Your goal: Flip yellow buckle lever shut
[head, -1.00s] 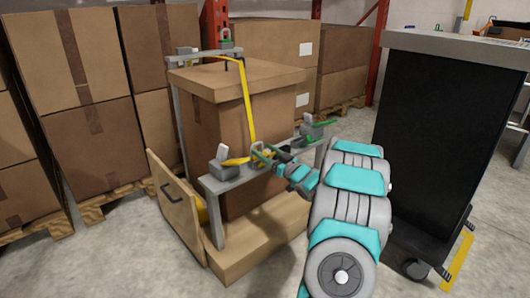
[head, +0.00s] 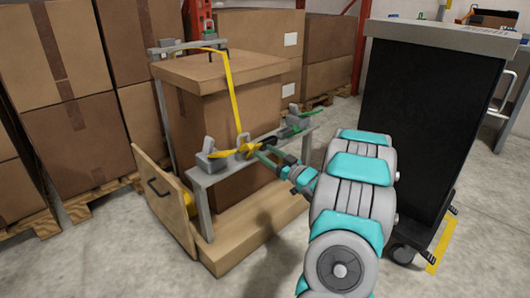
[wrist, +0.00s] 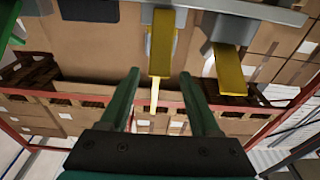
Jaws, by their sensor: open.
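A yellow strap (head: 234,95) runs over a tall cardboard box (head: 212,115) down to the yellow buckle lever (head: 246,150) at the middle of a grey rail. In the wrist view the yellow buckle lever (wrist: 161,45) points toward me from its grey mount, with a thin yellow strip below it. My gripper (head: 264,152) is at the rail, just right of the buckle in the head view. In the wrist view its two green fingers (wrist: 159,76) are spread apart, with the lever's end between or just beyond their tips. I cannot tell whether they touch it.
A second yellow lever (wrist: 230,70) sits close to the right in the wrist view, on the rail's left end (head: 218,153) in the head view. A green lever (head: 290,131) is on the right. A wooden panel (head: 165,200) leans at left; a black cabinet (head: 425,130) stands right.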

